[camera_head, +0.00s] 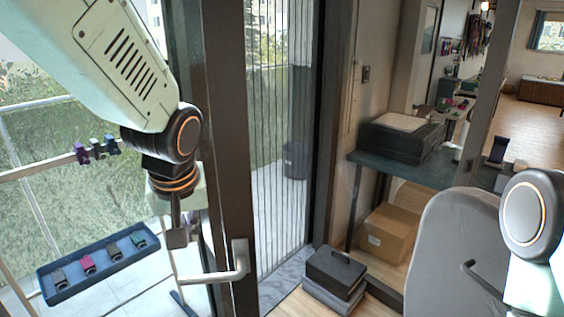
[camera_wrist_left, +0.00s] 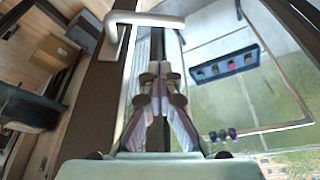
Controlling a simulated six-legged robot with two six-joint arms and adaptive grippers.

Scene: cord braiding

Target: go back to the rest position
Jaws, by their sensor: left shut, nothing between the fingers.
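My left gripper (camera_head: 178,238) hangs down at the end of my pale green left arm, in front of the dark door frame and just left of the door handle (camera_head: 240,265). Its fingers are shut with nothing between them. In the left wrist view the closed fingers (camera_wrist_left: 160,72) point towards the dark door frame, and the handle (camera_wrist_left: 140,22) is above and left of the fingertips. No cord shows in the gripper.
A blue tray (camera_head: 48,298) with several coloured pieces lies at lower left, beyond the glass. Several dark and purple pieces (camera_head: 97,150) sit on a rail above it. A grey chair back (camera_head: 455,245), a black case (camera_head: 335,268) and a cardboard box (camera_head: 387,232) stand right.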

